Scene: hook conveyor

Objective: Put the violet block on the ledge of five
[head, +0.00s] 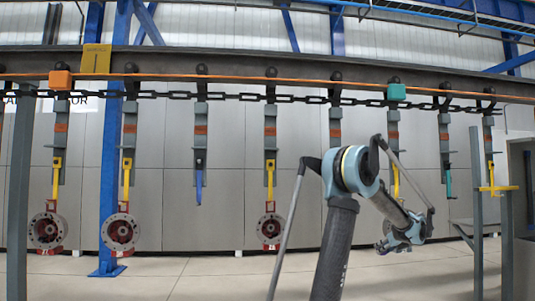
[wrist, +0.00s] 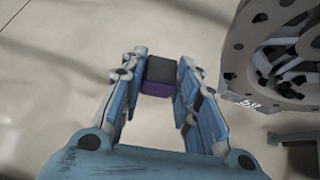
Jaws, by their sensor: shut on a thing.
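The violet block (wrist: 156,88), with a dark upper face, sits between the fingertips of my gripper (wrist: 158,72) in the wrist view, and the fingers are shut on it. In the head view my gripper (head: 400,241) is low at the right, pointing down and left. The block cannot be made out there. A grey round flange (wrist: 285,55) is close to the right of my gripper in the wrist view, apart from it, with small white marks that I cannot read clearly. I cannot tell which ledge is number five.
Several hangers with small side ledges hang from a chain under the dark beam (head: 230,61). Some carry yellow hooks with flanges (head: 270,229); one carries a blue hook (head: 199,180). Grey posts (head: 477,210) stand at the right. The floor (head: 190,275) looks clear.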

